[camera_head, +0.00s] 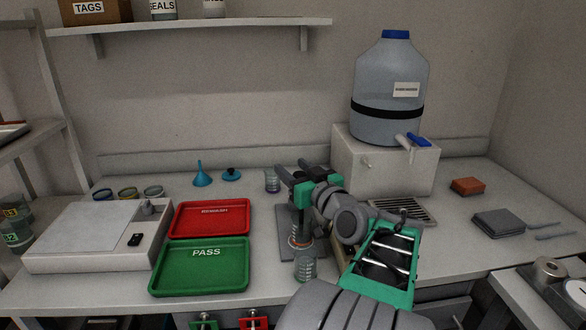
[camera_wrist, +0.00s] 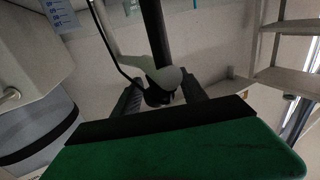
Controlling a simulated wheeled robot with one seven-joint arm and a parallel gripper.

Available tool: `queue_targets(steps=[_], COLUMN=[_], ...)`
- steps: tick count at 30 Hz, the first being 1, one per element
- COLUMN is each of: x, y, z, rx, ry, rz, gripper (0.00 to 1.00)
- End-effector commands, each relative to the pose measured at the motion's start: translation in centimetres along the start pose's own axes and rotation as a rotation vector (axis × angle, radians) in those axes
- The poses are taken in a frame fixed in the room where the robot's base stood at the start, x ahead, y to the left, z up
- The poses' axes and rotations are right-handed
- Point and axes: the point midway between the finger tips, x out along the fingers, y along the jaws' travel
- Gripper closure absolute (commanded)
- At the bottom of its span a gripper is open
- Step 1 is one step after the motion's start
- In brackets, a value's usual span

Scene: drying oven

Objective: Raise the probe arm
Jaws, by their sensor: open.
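In the wrist view a pale probe arm (camera_wrist: 132,62) with a rounded end (camera_wrist: 166,77) runs beside a dark upright post (camera_wrist: 154,30). My gripper (camera_wrist: 160,91) is open, with one dark finger on each side of the rounded end; I cannot tell whether they touch it. In the head view my gripper (camera_head: 292,172) is over the back of the stand's grey base (camera_head: 285,245) and my arm hides most of the probe arm. A clear beaker (camera_head: 305,267) stands at the front of the base.
A red REWASH tray (camera_head: 209,231) and green PASS tray (camera_head: 201,281) lie left of the stand. A small beaker (camera_head: 272,184) stands behind. A large water jug (camera_head: 390,95) sits on a white box (camera_head: 370,165) to the right.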

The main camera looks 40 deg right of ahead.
Motion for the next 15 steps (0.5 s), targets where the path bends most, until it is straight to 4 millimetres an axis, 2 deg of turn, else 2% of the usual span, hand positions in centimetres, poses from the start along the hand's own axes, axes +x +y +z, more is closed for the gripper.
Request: queue_targets(steps=[6,15], x=[0.08,0.05], y=[0.01,0.02], z=[0.02,0.03], rx=[0.000,0.000], ry=[0.000,0.000], rz=[0.000,0.001], gripper=[0.50,0.75])
